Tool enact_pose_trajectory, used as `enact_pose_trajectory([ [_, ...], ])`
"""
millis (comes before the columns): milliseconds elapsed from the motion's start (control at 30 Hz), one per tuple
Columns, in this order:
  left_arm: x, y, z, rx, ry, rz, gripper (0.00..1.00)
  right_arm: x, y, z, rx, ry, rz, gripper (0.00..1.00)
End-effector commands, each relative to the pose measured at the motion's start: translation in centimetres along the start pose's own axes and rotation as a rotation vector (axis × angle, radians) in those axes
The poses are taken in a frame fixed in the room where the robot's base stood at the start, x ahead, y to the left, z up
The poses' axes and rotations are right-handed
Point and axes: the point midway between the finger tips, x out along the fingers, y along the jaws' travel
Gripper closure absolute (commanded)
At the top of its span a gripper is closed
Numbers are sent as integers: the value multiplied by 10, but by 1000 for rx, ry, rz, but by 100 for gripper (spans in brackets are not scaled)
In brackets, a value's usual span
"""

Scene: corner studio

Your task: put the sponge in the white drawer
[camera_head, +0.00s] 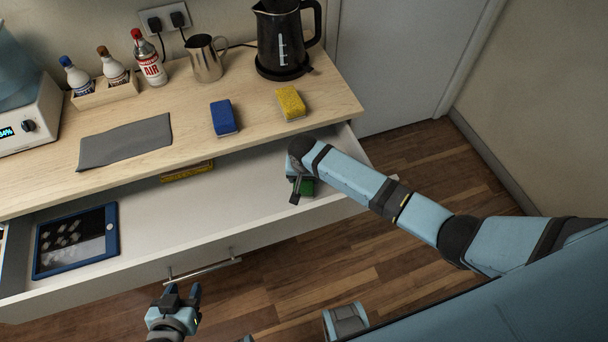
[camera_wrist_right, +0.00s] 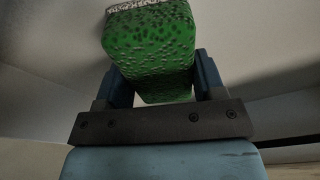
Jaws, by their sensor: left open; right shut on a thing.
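The white drawer (camera_head: 232,208) is pulled open below the wooden counter. A green sponge (camera_head: 307,187) is at the drawer's right end, mostly covered by my right gripper (camera_head: 301,188) in the head view. In the right wrist view the green sponge (camera_wrist_right: 150,45) sits between the two fingers of my right gripper (camera_wrist_right: 155,80), which is shut on it. White drawer walls show around it; whether it touches the drawer floor I cannot tell. My left gripper (camera_head: 181,295) is open and empty, in front of the drawer near its handle (camera_head: 203,269).
A blue tablet (camera_head: 76,241) lies in the drawer's left part, and a yellow item (camera_head: 187,171) at its back. Blue (camera_head: 223,117) and yellow (camera_head: 291,102) sponges, a grey cloth (camera_head: 125,142) and a kettle (camera_head: 284,40) are on the counter. The drawer's middle is clear.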

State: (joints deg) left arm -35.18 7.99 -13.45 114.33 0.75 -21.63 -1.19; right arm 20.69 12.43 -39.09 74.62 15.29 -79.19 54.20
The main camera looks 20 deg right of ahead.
Motion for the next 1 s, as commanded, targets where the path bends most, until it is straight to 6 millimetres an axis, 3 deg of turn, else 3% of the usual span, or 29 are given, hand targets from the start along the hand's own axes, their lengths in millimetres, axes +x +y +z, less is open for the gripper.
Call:
enact_pose_trajectory([
  [33, 0, 0, 0, 0, 0, 0, 53, 1, 0, 0, 0, -1, 0, 35],
  [133, 0, 0, 0, 0, 0, 0, 53, 1, 0, 0, 0, 0, 0, 12],
  [533, -1, 0, 0, 0, -2, 1, 53, -9, 0, -1, 0, 1, -1, 12],
  [1000, -5, 0, -5, 0, -4, 1, 53, -101, 0, -1, 0, 1, -1, 12],
])
